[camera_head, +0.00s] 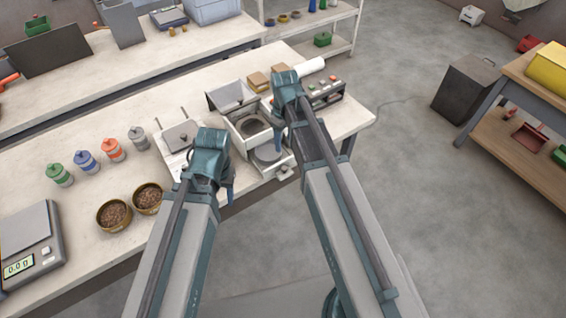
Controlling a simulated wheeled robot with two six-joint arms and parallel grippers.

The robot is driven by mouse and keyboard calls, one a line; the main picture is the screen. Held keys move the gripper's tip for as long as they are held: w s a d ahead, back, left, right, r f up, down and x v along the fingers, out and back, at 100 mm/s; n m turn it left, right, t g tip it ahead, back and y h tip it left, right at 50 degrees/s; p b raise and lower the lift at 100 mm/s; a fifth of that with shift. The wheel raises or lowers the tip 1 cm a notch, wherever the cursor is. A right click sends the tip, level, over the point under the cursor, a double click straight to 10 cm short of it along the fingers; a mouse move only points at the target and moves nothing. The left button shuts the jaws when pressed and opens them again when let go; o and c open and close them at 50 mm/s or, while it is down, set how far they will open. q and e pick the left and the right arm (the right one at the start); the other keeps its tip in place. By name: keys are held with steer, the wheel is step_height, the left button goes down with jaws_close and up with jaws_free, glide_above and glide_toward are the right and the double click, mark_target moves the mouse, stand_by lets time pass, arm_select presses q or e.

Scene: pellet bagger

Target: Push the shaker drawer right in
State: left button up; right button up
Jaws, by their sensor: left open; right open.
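The shaker (246,113) is a pale box unit on the white bench with a raised lid (231,96) and a round opening in its top. Its drawer (282,171) stands out from the front toward me, with a round grey disc (268,153) in it and a small knob on its front. My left gripper (229,188) is left of the drawer, apart from it, open and empty. My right gripper (279,138) is over the shaker's right side, near the drawer's back, open and empty. My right wrist hides part of the shaker, and contact there cannot be told.
A hotplate-like device (181,138) stands left of the shaker. Several coloured canisters, two bowls of brown pellets (114,215) and a scale (30,247) are further left. A control box (323,98) and a white roll (311,66) stand right.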

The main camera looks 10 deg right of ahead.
mark_target(284, 168)
step_height(284, 168, down, 14)
steer(key=b, duration=1.3)
steer(key=shift+r, duration=0.15)
jaws_close()
stand_by(0.7)
